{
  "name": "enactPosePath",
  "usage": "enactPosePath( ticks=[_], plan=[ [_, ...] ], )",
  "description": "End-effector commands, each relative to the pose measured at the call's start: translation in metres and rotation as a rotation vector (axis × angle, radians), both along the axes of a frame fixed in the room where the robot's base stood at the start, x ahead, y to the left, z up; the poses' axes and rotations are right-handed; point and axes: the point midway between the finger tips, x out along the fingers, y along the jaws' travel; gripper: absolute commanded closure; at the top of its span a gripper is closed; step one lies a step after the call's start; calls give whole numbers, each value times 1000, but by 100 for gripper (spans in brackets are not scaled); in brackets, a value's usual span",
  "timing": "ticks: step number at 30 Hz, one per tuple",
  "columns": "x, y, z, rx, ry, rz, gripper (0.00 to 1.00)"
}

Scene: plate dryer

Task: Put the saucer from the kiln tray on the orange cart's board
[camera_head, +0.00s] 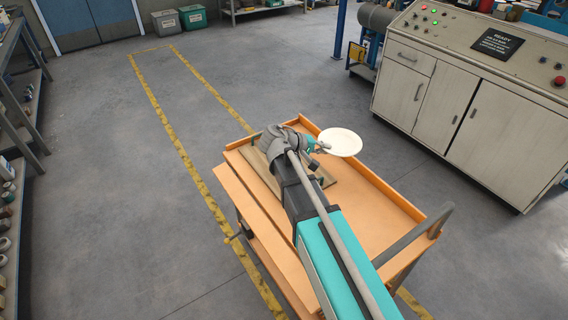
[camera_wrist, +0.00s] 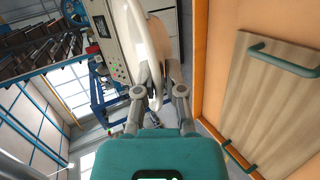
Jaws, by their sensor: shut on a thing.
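The white saucer (camera_head: 341,142) is in my gripper (camera_head: 321,147), held by its edge above the orange cart (camera_head: 385,189). In the wrist view the saucer (camera_wrist: 139,32) is seen nearly edge-on, with its rim between the fingertips of my gripper (camera_wrist: 158,97). The wooden board (camera_head: 333,187) lies on the cart's top, partly hidden by my arm. In the wrist view the board (camera_wrist: 272,100) is at the right, with two green handles, and the saucer is apart from it. The kiln tray is not in view.
The cart has a raised rim and a grey push handle (camera_head: 427,224). A control cabinet (camera_head: 450,105) stands at the right, and shelving (camera_head: 22,110) stands at the left. The floor left of the cart is clear, with yellow marking lines (camera_head: 185,145).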

Motion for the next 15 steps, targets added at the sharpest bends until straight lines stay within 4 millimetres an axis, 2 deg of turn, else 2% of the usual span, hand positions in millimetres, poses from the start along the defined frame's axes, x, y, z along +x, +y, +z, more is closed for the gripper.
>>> enactPosePath(
  ticks=[8,15],
  plan=[
    [2,-7,-4,0,1,3,100],
    [7,6,-28,3,4,103,100]
  ],
)
